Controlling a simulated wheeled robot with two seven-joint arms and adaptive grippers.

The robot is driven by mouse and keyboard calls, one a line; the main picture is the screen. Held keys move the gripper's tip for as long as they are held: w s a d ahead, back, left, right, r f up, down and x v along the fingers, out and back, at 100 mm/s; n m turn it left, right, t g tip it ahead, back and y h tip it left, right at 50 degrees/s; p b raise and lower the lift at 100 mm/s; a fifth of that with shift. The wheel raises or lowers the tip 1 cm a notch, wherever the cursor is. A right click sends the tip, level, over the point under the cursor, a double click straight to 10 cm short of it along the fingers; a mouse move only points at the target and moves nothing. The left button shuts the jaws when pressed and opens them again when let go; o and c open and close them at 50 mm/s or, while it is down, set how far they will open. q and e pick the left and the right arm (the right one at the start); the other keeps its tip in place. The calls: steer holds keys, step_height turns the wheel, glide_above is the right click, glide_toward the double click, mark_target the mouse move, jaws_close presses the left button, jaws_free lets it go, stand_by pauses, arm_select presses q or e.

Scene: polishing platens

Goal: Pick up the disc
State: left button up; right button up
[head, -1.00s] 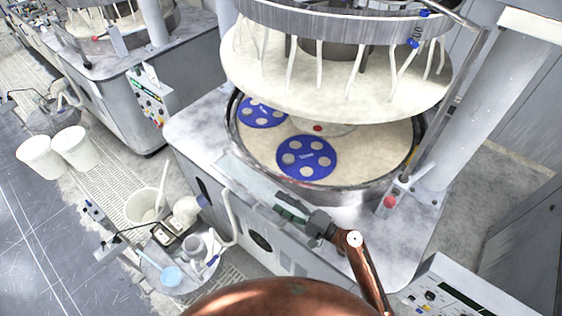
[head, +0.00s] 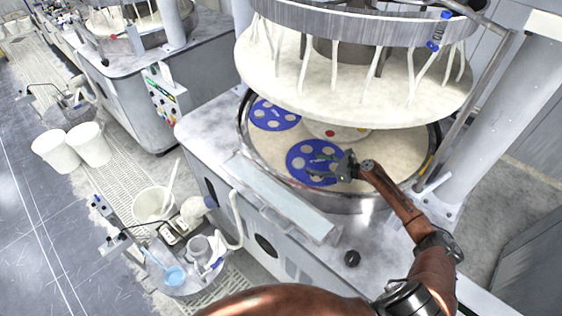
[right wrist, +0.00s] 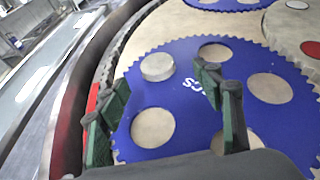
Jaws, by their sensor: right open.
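A small pale grey disc (right wrist: 157,67) sits at one of the round holes of a blue toothed carrier (right wrist: 185,115) in the right wrist view. It stands slightly proud of the carrier. The carrier (head: 297,152) lies on the cream lower platen (head: 395,150) in the head view, where I cannot make the disc out. My right gripper (head: 332,168) is over this carrier. In the right wrist view its dark green fingers (right wrist: 160,88) are apart, one on each side of the disc in the picture, with nothing held. My left gripper is not in view.
A second blue carrier (head: 275,115) lies farther back on the platen. The upper platen (head: 350,85) with hanging white hoses overhangs from above. A metal rim (right wrist: 75,105) borders the lower platen. White buckets (head: 90,143) stand on the floor at left.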

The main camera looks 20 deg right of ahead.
mark_target(301, 163)
steer(key=shift+d+f+m, duration=0.2)
steer(key=shift+d+m, duration=0.05)
steer(key=shift+m, duration=0.05)
steer(key=b+x, duration=0.2)
steer(key=shift+w+a+f, duration=0.15)
steer(key=shift+a+f, duration=0.05)
steer(key=shift+f, duration=0.05)
steer(key=b+x, duration=0.1)
steer(key=x, duration=0.1)
steer(key=b+x, duration=0.1)
steer(key=x, duration=0.1)
steer(key=shift+a+b, duration=0.35)
steer(key=shift+a, duration=0.05)
steer(key=shift+w+a+f, duration=0.1)
steer(key=shift+w+a, duration=0.05)
steer(key=shift+a, duration=0.05)
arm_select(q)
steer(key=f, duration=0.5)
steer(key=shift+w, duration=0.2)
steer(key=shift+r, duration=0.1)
arm_select(e)
steer(key=shift+c, duration=0.3)
